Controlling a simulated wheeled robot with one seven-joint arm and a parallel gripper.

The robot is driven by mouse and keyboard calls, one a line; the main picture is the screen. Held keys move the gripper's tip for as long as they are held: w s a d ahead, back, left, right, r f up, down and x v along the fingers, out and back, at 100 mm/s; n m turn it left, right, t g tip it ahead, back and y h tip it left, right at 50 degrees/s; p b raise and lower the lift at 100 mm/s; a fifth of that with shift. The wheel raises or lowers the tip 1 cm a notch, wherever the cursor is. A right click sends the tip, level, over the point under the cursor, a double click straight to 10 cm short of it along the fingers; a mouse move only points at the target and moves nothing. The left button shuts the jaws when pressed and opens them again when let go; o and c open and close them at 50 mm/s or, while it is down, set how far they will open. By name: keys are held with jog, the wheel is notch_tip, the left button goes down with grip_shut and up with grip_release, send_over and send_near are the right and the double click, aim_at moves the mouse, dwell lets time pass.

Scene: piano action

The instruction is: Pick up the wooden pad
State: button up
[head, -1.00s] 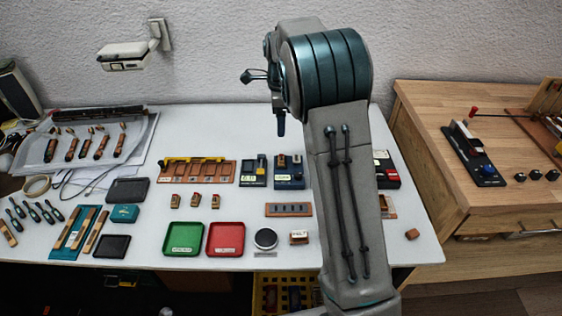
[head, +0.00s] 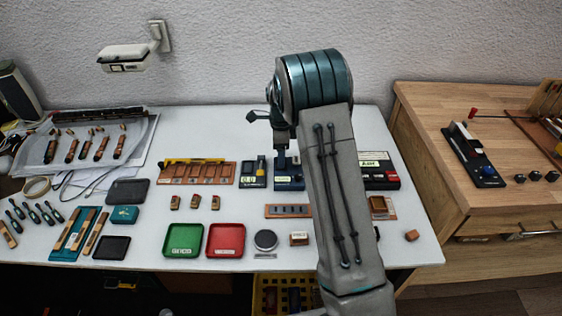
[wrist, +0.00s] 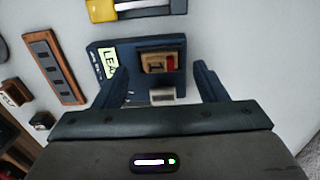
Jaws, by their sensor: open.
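The wooden pad (wrist: 158,62) is a small brown block with a red part at its right side. It sits on a dark blue device with a pale label (wrist: 108,60), which also shows in the head view (head: 289,186). My gripper (wrist: 161,72) is open and empty in the wrist view, its two fingers apart to either side of the pad's line. I cannot tell its height above the pad. In the head view my gripper (head: 282,165) hangs over the device and hides the pad.
A dark device with a yellow part (head: 254,174) stands close left. A slotted wooden strip (head: 289,211) lies in front. A black and red device (head: 380,176) is to the right, partly behind my arm. Green (head: 183,240) and red trays (head: 226,239) lie front left.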

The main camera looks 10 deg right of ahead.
notch_tip(320, 180, down, 2)
jog(key=c, duration=1.1)
jog(key=shift+r, duration=0.1)
jog(key=shift+c, duration=0.2)
